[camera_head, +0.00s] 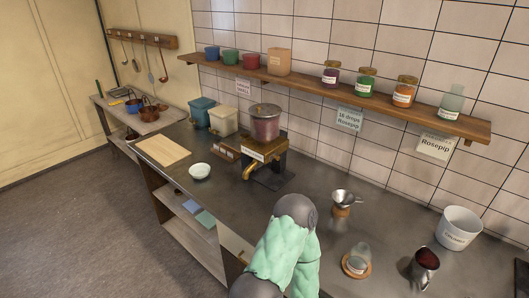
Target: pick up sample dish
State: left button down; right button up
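A small white dish (200,171), which looks like the sample dish, sits upright on the dark counter (320,210) between the wooden board and the brass-tapped dispenser (265,125). Its inside looks pale, and I cannot tell whether it holds anything. One of my arms, green-sleeved with grey joints, rises at the bottom centre and covers part of the counter's front. No fingers of either gripper can be made out, and nothing is seen touching the dish.
A wooden board (163,150) lies left of the dish. To the right stand a metal funnel (344,197), a glass on a wooden coaster (357,265), a metal jug (424,268) and a white bucket (459,229). A wall shelf (330,92) holds jars above.

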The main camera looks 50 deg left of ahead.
aim_at(200, 170)
jog(key=u, duration=2.15)
jog(key=i+j, duration=0.5)
jog(key=z, duration=0.05)
